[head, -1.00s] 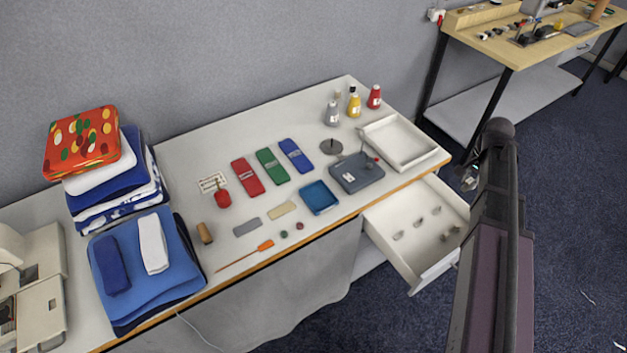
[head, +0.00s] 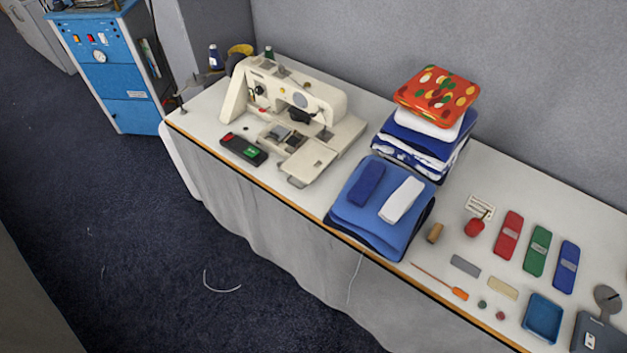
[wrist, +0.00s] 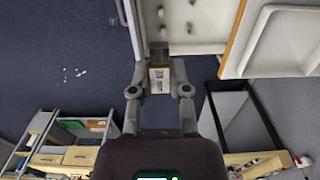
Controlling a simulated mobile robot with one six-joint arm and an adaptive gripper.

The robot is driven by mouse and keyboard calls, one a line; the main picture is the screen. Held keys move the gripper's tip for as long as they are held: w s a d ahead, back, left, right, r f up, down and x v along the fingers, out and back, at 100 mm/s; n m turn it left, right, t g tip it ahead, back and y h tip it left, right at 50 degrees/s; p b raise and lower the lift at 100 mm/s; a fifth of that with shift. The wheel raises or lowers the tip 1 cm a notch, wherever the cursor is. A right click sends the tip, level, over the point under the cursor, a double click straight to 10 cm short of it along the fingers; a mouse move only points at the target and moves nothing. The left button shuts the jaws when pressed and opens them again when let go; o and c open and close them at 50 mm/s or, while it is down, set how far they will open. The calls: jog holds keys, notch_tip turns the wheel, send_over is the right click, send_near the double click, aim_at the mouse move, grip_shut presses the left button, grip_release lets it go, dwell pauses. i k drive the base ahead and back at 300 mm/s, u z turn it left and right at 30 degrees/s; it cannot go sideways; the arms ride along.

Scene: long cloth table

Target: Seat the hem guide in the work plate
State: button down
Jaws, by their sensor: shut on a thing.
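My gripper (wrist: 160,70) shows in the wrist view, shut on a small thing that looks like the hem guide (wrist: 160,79). It has a pale face with dark markings and a dark grey end; part of it is hidden between the fingers. It hangs over the floor, close beside the open drawer. In the head view my gripper is out of sight. There the cream sewing machine (head: 305,92) stands on the left part of the table. Dark and metal plates (head: 283,135) lie in its bed; I cannot tell for certain which is the work plate.
The open drawer (wrist: 195,22) holds small metal pieces, and a white tray (wrist: 285,45) is beside it. A dark device (head: 244,150) lies before the machine. Folded cloths (head: 352,222) and several small tools fill the table to its right. A blue cabinet (head: 112,75) stands far left.

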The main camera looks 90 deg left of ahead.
aim_at(319, 166)
jog(key=u, duration=0.25)
jog(key=k, duration=0.1)
jog(key=u, duration=2.9)
jog(key=i, duration=0.55)
jog(key=u, duration=0.05)
